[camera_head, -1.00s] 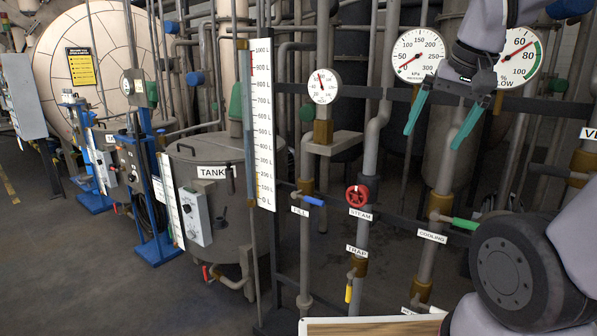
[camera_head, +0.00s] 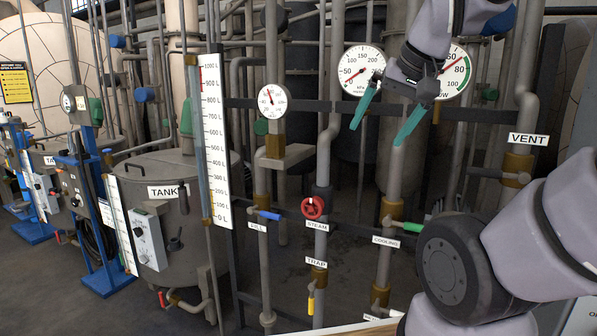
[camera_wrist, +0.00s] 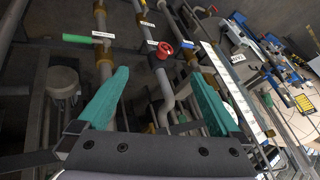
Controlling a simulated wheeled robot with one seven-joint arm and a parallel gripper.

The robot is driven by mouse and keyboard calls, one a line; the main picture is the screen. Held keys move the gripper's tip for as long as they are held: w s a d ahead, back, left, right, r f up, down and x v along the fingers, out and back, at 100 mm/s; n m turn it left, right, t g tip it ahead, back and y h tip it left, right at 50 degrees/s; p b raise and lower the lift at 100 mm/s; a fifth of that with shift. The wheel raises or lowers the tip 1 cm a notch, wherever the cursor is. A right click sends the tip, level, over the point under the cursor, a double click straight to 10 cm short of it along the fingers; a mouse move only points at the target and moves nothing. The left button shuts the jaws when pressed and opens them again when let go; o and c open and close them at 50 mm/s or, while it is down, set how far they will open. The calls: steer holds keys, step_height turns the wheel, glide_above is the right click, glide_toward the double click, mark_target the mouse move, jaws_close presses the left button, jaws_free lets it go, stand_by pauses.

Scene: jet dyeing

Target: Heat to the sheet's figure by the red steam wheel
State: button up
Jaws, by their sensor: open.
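The red steam wheel (camera_head: 313,207) sits on a vertical pipe, with a STEAM label just below it. In the wrist view the red wheel (camera_wrist: 163,50) lies beyond and between my fingers. My gripper (camera_head: 389,124) is open and empty, with teal fingers pointing down, above and to the right of the wheel and apart from it. A small round dial (camera_head: 272,101) on the pipe left of the wheel has its needle near the top; its figures are too small to read surely. No sheet with a readable heat figure shows.
A blue FILL handle (camera_head: 264,215) is left of the wheel, a green COOLING handle (camera_head: 408,226) right, a yellow TRAP handle (camera_head: 311,304) below. A tall level scale (camera_head: 214,140) stands beside the tank (camera_head: 165,170). A dark horizontal rail (camera_head: 330,105) crosses behind my gripper.

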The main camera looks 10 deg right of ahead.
steer(key=w+d+f+n+g+h, duration=0.1)
steer(key=w+f+n+g+h, duration=0.15)
steer(key=f, duration=0.35)
steer(key=w+d+f+n+g+h, duration=0.1)
steer(key=w+f+n+g+h, duration=0.15)
steer(key=f, duration=0.25)
steer(key=n+t+h, duration=0.8)
steer(key=n+t, duration=0.5)
steer(key=n, duration=1.2)
glide_toward(311, 209)
steer(key=x, duration=1.1)
steer(key=shift+w+d+f, duration=0.1)
steer(key=shift+w, duration=0.2)
steer(key=shift+c, duration=0.3)
steer(key=c, duration=1)
